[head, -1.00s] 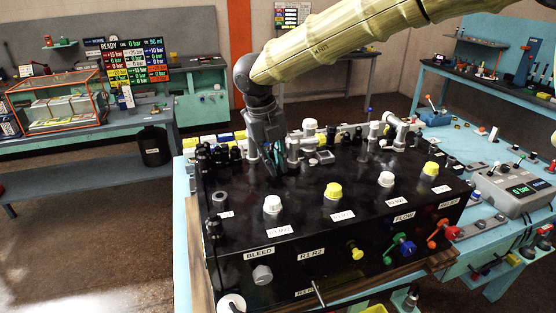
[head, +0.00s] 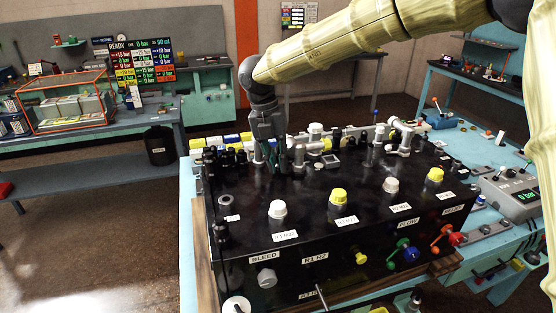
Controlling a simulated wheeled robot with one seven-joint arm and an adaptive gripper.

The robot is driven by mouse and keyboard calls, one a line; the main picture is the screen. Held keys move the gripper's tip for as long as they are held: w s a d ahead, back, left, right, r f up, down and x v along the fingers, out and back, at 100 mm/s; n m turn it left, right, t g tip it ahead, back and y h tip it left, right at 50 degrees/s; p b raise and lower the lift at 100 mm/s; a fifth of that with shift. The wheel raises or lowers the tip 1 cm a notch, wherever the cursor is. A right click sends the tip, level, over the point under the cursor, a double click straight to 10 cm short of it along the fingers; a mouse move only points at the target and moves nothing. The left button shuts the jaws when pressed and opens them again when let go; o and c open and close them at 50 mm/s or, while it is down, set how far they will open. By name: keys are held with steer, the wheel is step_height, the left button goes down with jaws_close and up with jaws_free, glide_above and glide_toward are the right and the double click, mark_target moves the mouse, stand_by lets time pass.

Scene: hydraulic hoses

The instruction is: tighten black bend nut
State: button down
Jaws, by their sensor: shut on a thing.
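My gripper (head: 277,167) points down at the back left of the top of the black box (head: 330,250). Its jaws are closed around a small fitting there. The black bend nut is hidden between the fingers, and its shape and threads cannot be made out. A grey bent pipe fitting (head: 300,155) stands just right of the fingers. Several black caps or fittings (head: 228,157) stand in a group to the left, apart from the gripper.
White knobs (head: 278,210) and yellow knobs (head: 339,197) stand on the box top in front of the gripper. Grey pipe fittings (head: 404,135) rise at the back right. A control unit (head: 512,190) sits on the blue bench at right. The air above the box front is clear.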

steer(key=c, duration=1.7)
jaws_free()
steer(key=shift+o, duration=0.2)
step_height(320, 180, up, 12)
steer(key=a, duration=0.2)
steer(key=shift+w, duration=0.2)
steer(key=shift+f, duration=0.15)
